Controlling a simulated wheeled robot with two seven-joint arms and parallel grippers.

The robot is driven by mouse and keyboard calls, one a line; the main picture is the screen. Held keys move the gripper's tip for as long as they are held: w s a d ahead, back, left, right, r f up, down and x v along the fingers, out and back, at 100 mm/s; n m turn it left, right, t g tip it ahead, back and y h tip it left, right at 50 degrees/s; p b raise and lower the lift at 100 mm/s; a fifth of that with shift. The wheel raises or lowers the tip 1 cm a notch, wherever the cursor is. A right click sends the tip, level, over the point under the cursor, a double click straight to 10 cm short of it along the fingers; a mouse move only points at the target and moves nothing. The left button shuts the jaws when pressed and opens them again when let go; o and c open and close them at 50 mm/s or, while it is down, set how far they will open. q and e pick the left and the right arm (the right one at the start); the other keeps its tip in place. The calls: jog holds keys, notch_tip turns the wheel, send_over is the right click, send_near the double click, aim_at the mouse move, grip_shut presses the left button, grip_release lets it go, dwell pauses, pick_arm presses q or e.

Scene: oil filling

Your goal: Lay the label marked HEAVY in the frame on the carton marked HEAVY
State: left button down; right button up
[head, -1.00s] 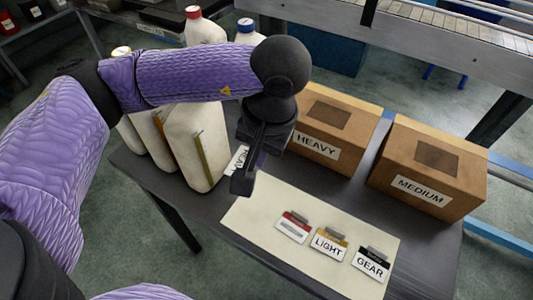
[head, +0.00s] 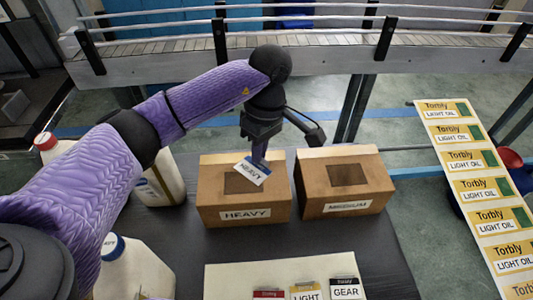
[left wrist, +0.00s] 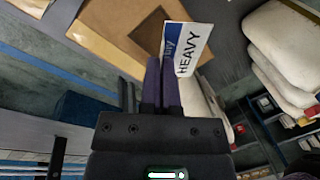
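The carton marked HEAVY (head: 220,202) stands on the dark table, with a dark square frame (head: 236,184) on its top. My left gripper (head: 259,160) is above this carton, shut on the label marked HEAVY (head: 252,172). The label is white with a blue strip and is tilted. It covers part of the frame, and I cannot tell whether it touches the carton. My right gripper is not in view.
The carton marked MEDIUM (head: 350,187) stands close on the right. A pale mat (head: 230,275) with several labels lies in front. White jugs (head: 165,180) stand on the left. A conveyor (head: 170,68) runs behind. A sheet of LIGHT OIL stickers (head: 480,190) is at the right.

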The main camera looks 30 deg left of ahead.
aim_at(240, 175)
pick_arm(q)
jog(key=a+n+p, duration=0.1)
jog(key=n, duration=0.2)
jog(key=a+n+h+p, duration=0.1)
jog(key=a+n, duration=0.1)
jog(key=n, duration=0.1)
jog(key=a+n+p, duration=0.1)
jog(key=a+n, duration=0.1)
jog(key=shift+f+n+h+p, duration=0.1)
jog(key=shift+n+h+p, duration=0.2)
jog(key=shift+n, duration=0.1)
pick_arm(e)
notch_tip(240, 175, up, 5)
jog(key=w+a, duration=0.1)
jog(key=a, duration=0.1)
pick_arm(q)
jog(key=shift+a+f, duration=0.1)
jog(key=shift+f, duration=0.1)
jog(key=shift+w+f+b, duration=0.1)
jog(key=shift+f+b, duration=2.5)
jog(key=shift+f, duration=0.7)
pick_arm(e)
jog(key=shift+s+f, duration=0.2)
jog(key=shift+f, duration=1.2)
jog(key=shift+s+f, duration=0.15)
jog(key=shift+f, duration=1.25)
pick_arm(q)
jog(key=shift+c, duration=1.9)
grip_release()
